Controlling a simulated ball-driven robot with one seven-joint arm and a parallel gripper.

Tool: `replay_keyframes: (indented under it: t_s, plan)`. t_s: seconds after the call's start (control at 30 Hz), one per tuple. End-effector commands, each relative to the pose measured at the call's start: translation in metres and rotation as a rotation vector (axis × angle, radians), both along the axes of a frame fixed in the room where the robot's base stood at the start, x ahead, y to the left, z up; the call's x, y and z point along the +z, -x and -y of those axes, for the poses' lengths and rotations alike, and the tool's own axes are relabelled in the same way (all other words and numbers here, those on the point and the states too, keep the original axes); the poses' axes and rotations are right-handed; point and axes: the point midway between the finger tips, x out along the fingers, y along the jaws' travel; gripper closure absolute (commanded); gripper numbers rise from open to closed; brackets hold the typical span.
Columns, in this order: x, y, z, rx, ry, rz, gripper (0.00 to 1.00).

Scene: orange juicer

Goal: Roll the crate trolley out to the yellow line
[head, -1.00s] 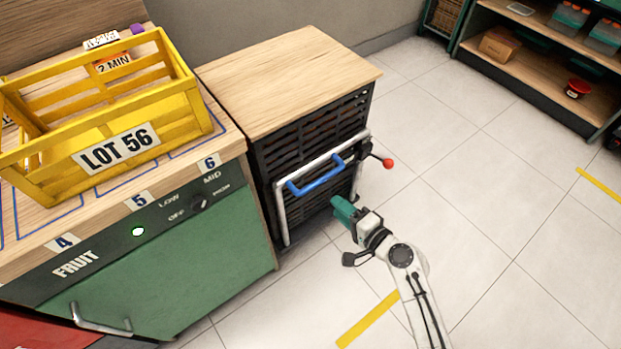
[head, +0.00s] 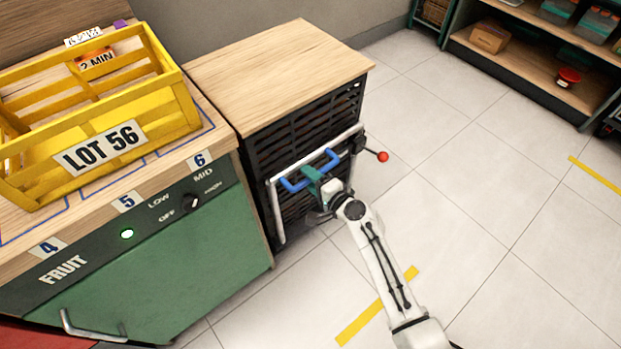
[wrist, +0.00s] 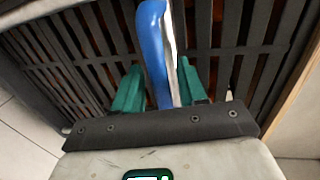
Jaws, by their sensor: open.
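The crate trolley (head: 300,140) is a dark slatted box under a wooden top, with a pale tubular frame on its front. A blue handle (head: 326,158) is fixed on that frame; it also shows in the wrist view (wrist: 153,45). My gripper (head: 312,176) is at the handle, with its green fingers open. In the wrist view my gripper (wrist: 160,88) has one finger on each side of the blue bar, with gaps visible. A yellow line (head: 375,308) is on the floor in front of the trolley, partly hidden by my arm.
A red-knobbed lever (head: 382,157) sticks out at the trolley's right side. A green fruit cabinet (head: 150,260) with a yellow crate (head: 175,115) on top stands at left. Another yellow strip (head: 596,175) lies at far right, near shelves (head: 520,75). The tiled floor between is clear.

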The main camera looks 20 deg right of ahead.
Motion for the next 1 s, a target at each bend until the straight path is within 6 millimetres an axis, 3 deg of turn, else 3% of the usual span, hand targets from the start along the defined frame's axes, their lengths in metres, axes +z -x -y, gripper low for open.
replay_keyframes:
  t_s: [0.23, 0.67, 1.0]
  plan:
    - [0.0002, -0.0003, -0.0004, 0.001, 0.000, 0.000, 0.60]
    - [0.0001, -0.0001, -0.0003, 0.001, 0.000, 0.000, 1.00]
    - [-0.0002, 0.0000, -0.0002, 0.001, 0.000, 0.000, 1.00]
